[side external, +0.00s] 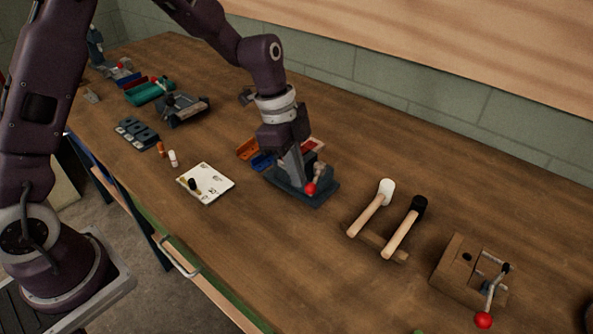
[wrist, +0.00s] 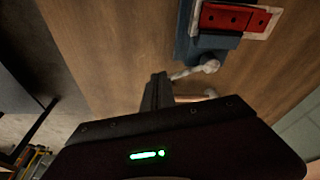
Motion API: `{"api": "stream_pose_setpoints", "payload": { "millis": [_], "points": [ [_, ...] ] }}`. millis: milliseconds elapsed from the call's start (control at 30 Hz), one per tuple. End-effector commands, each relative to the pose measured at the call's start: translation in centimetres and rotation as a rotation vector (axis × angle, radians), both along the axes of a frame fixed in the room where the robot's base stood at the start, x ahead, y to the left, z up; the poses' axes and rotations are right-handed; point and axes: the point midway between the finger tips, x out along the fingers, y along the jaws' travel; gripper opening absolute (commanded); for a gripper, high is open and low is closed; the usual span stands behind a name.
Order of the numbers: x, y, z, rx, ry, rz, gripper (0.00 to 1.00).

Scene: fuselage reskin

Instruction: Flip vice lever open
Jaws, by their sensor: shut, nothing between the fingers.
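A blue-grey vice (side external: 318,198) sits on the bench under my gripper, near the middle of the side view. A red ball (side external: 311,188), seemingly the end of its lever, shows right at my fingertips. My gripper (side external: 301,184) points down at the vice and is shut and empty. In the wrist view the fingers (wrist: 158,90) are beside a silver lever (wrist: 190,73) that extends from the blue vice body (wrist: 188,45). I cannot tell whether they touch it. The red ball is not visible in the wrist view.
A red block on a white plate (wrist: 238,18) is at the vice in the wrist view. Two mallets (side external: 385,220) rest on a wooden stand to the right. Farther right is a wooden block (side external: 455,272) with a red-knobbed lever. A white board (side external: 207,190) lies left.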

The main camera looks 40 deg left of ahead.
Motion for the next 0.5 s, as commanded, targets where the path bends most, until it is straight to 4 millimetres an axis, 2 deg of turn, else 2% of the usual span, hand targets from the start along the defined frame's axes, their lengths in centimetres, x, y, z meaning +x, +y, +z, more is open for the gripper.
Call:
{"api": "stream_pose_setpoints", "payload": {
  "millis": [267,500],
  "points": [
    [0.0,-0.1,0.0,0.000,0.000,0.026,0.00],
    [0.0,-1.1,0.0,0.000,0.000,0.233,0.00]
  ]
}}
